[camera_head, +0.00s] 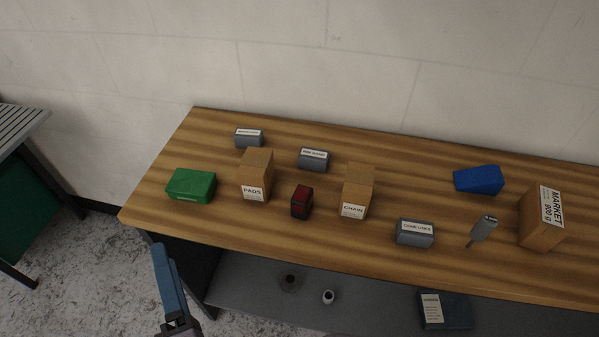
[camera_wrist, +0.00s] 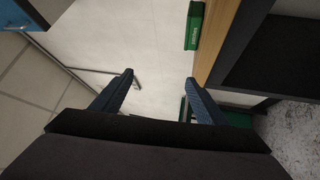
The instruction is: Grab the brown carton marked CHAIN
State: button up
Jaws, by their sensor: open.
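The brown carton marked CHAIN (camera_head: 357,191) stands upright on the wooden bench top (camera_head: 290,230), a little right of the middle in the head view. Its white label faces the front. It does not show in the wrist view. My gripper (camera_wrist: 160,78) is open and empty in the wrist view, its two blue fingers spread apart. In the head view part of my gripper (camera_head: 170,285) shows at the bottom left, in front of the bench's front edge and well left of the carton. Nothing is touching the carton from my gripper.
A brown carton marked PADS (camera_head: 256,175) and a dark red box (camera_head: 301,202) stand left of the CHAIN carton. Grey labelled boxes stand behind (camera_head: 314,160) and to its right (camera_head: 415,233). A green box (camera_head: 190,185), blue box (camera_head: 478,180) and MARKET carton (camera_head: 543,219) stand farther off.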

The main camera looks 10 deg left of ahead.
jog(key=w+d+r+m+h+p, duration=0.2)
jog(key=w+r+m+h+p, duration=0.15)
jog(key=w+r+p, duration=0.75)
notch_tip(320, 180, up, 3)
jog(key=t+h+p, duration=0.3)
jog(key=h+p, duration=0.8)
jog(key=h, duration=0.6)
send_over(360, 174)
jog(key=w+d, duration=0.3)
jog(key=w, duration=0.1)
jog(key=s+a+f+n+y, duration=0.1)
jog(key=f+n+y, duration=0.1)
jog(key=f+n, duration=0.2)
jog(key=s+a+f+n+y+b, duration=0.1)
jog(key=s+f+n+y, duration=0.1)
jog(key=f+n, duration=0.2)
jog(key=s+f+n+g+y+b, duration=0.1)
jog(key=s+f+n+y, duration=0.1)
jog(key=f+n+y, duration=0.1)
jog(key=shift+s+a+f+n, duration=0.2)
jog(key=shift+f+n, duration=0.2)
jog(key=shift+n, duration=0.3)
jog(key=shift+s+a+f+n, duration=0.1)
jog(key=shift+a+f+n, duration=0.2)
jog(key=shift+n, duration=0.35)
jog(key=shift+s+f+n+y, duration=0.25)
jog(key=shift+f+n, duration=0.25)
jog(key=shift+w+d, duration=0.1)
jog(key=shift+w, duration=2.45)
